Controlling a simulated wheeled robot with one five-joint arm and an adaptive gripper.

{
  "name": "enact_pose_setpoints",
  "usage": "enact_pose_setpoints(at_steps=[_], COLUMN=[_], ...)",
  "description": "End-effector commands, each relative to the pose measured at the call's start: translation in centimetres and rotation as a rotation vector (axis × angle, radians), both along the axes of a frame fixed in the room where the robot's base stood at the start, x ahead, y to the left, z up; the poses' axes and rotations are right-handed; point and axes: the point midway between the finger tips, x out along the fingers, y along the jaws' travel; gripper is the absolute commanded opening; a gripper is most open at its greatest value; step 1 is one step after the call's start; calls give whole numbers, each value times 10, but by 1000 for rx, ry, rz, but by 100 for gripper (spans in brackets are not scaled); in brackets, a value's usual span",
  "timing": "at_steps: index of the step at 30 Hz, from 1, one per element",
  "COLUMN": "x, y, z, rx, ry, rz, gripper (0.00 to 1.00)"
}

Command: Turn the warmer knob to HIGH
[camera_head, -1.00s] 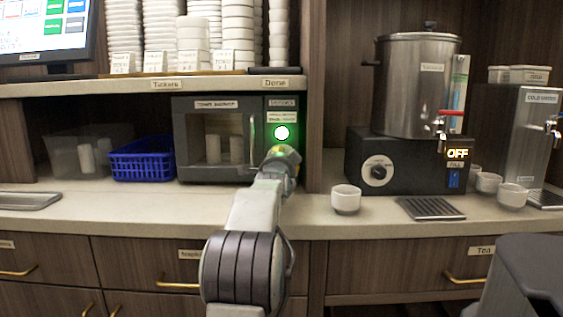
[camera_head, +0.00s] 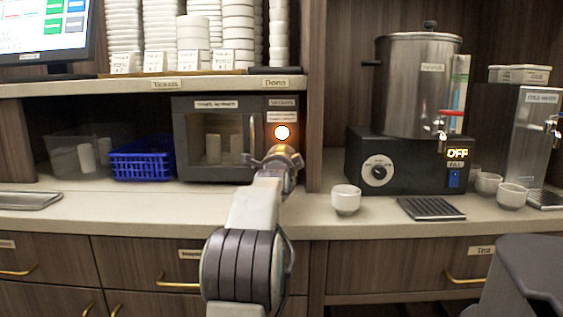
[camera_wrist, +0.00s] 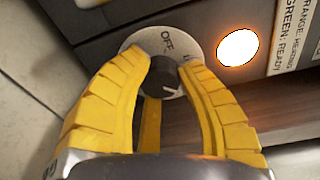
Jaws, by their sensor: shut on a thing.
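The towel warmer (camera_head: 212,104) is a dark box with a glass door under the shelf. Its control panel is at its right, with a lit orange lamp (camera_head: 283,132) that also shows in the wrist view (camera_wrist: 238,47). My gripper (camera_head: 280,158) is at the panel just below the lamp and hides the knob in the head view. In the wrist view, my gripper's yellow fingers (camera_wrist: 163,68) are shut on the dark knob (camera_wrist: 161,73). The pale dial (camera_wrist: 150,40) reads OFF; its other marks are mostly covered. A white mark on the knob points to the picture's lower right.
A blue basket (camera_head: 142,162) and a clear bin (camera_head: 75,155) stand left of the warmer. A white cup (camera_head: 346,199) is to the right on the counter (camera_head: 120,205). A metal urn (camera_head: 415,85) sits on a black base with its own knob (camera_head: 378,171).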

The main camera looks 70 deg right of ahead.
Motion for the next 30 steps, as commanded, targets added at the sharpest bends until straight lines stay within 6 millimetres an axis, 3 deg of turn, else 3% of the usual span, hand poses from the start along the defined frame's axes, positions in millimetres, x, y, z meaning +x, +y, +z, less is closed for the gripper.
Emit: enact_pose_setpoints(at_steps=[2, 3, 11, 23, 30], x=[-3, -3, -1, -1, -7], y=[0, 0, 0, 5, 28], z=[7, 7, 3, 2, 3], rx=[-15, -15, -7, -3, -2], ry=[-3, -3, -1, 0, 1], rz=[-4, -4, -1, 0, -1], gripper=[1, 38, 61, 61, 61])
